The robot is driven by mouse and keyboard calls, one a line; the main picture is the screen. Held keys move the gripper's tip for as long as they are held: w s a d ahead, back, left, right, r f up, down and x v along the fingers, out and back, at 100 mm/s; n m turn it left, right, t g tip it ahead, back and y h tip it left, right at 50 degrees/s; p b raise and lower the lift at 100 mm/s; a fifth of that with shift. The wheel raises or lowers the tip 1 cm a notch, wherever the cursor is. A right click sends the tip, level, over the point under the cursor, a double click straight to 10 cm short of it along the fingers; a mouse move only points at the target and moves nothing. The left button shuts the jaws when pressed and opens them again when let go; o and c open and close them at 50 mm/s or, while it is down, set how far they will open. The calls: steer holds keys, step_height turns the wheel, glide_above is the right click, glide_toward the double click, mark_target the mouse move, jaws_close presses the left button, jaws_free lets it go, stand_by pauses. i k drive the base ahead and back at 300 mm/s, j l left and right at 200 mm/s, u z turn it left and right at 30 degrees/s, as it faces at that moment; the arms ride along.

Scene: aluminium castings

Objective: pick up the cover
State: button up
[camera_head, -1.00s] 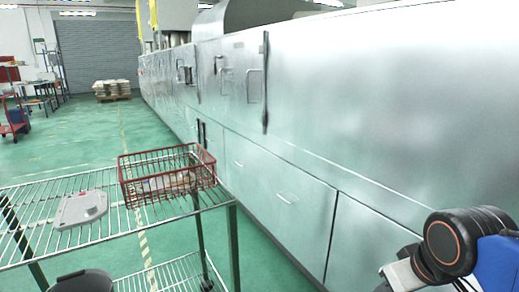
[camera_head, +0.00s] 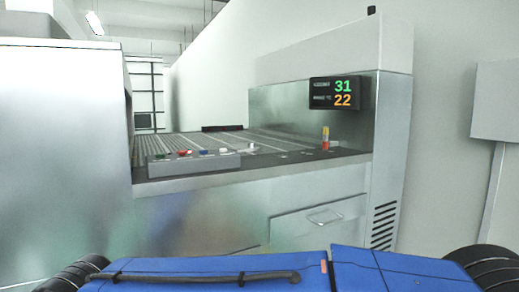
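No cover is in view now. My gripper is not in view either.
A steel machine (camera_head: 215,215) with a ribbed conveyor bed (camera_head: 190,143) fills the middle. A control strip (camera_head: 193,163) with coloured buttons lies at its front. A display (camera_head: 335,92) reads 31 and 22. A drawer handle (camera_head: 325,218) sticks out below. A large pale cabinet (camera_head: 60,150) stands at left.

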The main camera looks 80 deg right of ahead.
mark_target(251, 147)
steer(key=k+j+z, duration=0.1)
steer(key=z, duration=2.1)
steer(key=k+u, duration=0.45)
steer(key=i, duration=0.6)
